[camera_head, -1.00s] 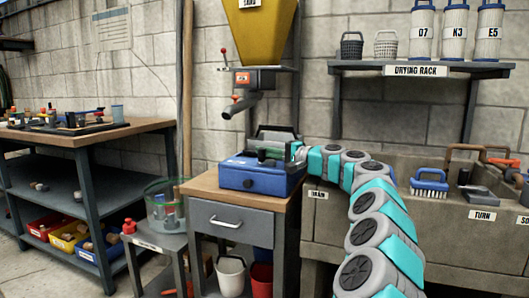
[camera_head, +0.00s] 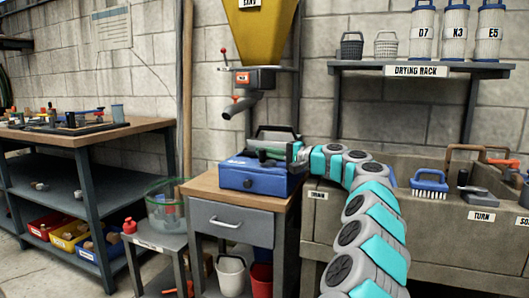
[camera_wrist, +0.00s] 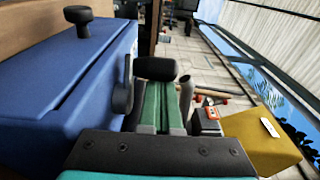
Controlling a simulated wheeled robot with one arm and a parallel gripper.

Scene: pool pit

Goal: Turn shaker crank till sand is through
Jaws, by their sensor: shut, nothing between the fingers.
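The blue shaker box (camera_head: 252,181) sits on a wood-topped cabinet (camera_head: 205,188). It fills the left of the wrist view (camera_wrist: 60,85), with a black knob (camera_wrist: 78,18) on it. A crank with a dark arm (camera_wrist: 124,95) and black handle (camera_wrist: 155,68) is at the box's side. My gripper (camera_head: 265,152) reaches in from the right, over the box's top edge. Its green fingers (camera_wrist: 160,105) are shut and empty, beside the crank arm and just below the handle in the wrist view. I cannot tell whether they touch it. Sand inside the shaker is not visible.
A yellow sand hopper (camera_head: 260,35) with a spout (camera_head: 240,106) hangs above the shaker. A clear bucket (camera_head: 165,208) stands on a low stand at left. A stone sink (camera_head: 400,215) with a blue brush (camera_head: 429,181) is at right, under the drying rack (camera_head: 420,70).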

